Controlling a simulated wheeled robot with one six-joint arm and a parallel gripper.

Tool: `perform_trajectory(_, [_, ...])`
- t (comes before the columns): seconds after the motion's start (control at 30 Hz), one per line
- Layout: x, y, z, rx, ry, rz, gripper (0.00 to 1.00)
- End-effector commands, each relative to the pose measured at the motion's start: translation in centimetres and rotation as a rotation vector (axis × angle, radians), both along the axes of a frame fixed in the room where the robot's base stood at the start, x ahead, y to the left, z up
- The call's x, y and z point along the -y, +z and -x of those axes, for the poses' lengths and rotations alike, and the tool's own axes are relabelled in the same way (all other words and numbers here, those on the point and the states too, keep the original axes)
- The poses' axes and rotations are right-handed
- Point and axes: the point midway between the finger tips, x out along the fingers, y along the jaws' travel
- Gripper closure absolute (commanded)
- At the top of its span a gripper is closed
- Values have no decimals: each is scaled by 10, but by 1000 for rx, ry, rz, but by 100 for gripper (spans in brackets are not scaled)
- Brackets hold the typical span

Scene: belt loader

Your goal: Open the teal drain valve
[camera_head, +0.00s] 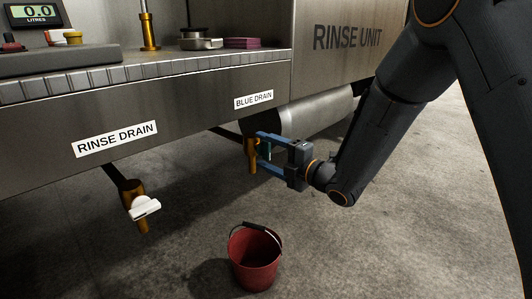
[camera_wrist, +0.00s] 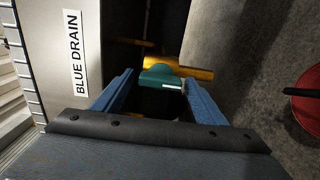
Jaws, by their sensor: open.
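The teal drain valve handle (camera_wrist: 160,79) sits on a brass pipe (camera_wrist: 180,64) near a BLUE DRAIN label (camera_wrist: 73,52). My gripper (camera_wrist: 160,82) is open, with its two blue fingers on either side of the teal handle. I cannot tell whether either finger touches it. In the head view my gripper (camera_head: 262,152) reaches in from the right to the brass drain pipe (camera_head: 251,157) under the BLUE DRAIN label (camera_head: 254,100). Only a little of the teal handle (camera_head: 267,150) shows there between the fingers.
A second brass drain with a white handle (camera_head: 145,208) hangs at the left under the RINSE DRAIN label (camera_head: 115,139). A red bucket (camera_head: 254,258) stands on the concrete floor in front. The steel counter (camera_head: 200,107) overhangs both drains. A grey cylinder (camera_head: 318,113) lies behind my gripper.

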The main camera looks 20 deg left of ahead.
Motion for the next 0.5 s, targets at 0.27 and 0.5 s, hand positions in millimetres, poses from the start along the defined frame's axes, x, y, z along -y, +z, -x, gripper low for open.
perform_trajectory(0.27, [25, 1, 9, -4, -3, 1, 34])
perform_trajectory(0.5, [59, 1, 24, -3, -3, 1, 34])
